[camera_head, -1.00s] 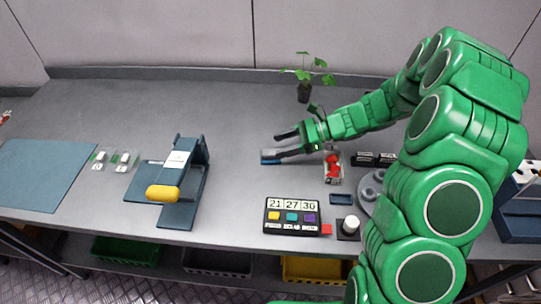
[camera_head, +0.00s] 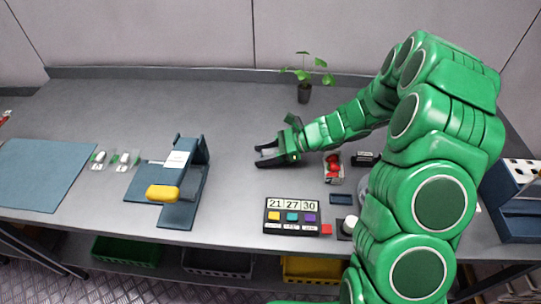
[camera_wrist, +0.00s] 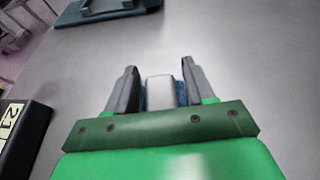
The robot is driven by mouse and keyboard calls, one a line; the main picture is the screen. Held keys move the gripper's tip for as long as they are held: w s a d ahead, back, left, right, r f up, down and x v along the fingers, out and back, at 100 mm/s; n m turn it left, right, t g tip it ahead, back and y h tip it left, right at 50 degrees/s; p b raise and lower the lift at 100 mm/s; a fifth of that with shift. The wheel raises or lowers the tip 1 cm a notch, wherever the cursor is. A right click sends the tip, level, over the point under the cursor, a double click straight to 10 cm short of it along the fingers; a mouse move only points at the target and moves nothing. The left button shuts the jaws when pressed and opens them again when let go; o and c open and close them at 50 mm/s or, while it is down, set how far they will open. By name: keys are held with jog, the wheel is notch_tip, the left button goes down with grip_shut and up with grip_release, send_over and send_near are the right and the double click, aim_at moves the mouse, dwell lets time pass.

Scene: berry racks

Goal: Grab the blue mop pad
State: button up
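My gripper (camera_head: 262,156) is low over the middle of the table, with its two fingers spread and pointing left. In the wrist view my gripper (camera_wrist: 160,78) has a finger on each side of a small block with a pale grey top. Blue edges of the mop pad (camera_wrist: 181,95) show on both sides of that block, between the fingers. I cannot tell whether either finger touches it. In the head view the pad is hidden or too small to make out at the gripper.
A dark blue stand with a yellow roll (camera_head: 163,193) is to the left. A potted plant (camera_head: 304,92) stands behind.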

jog(key=c, duration=0.5)
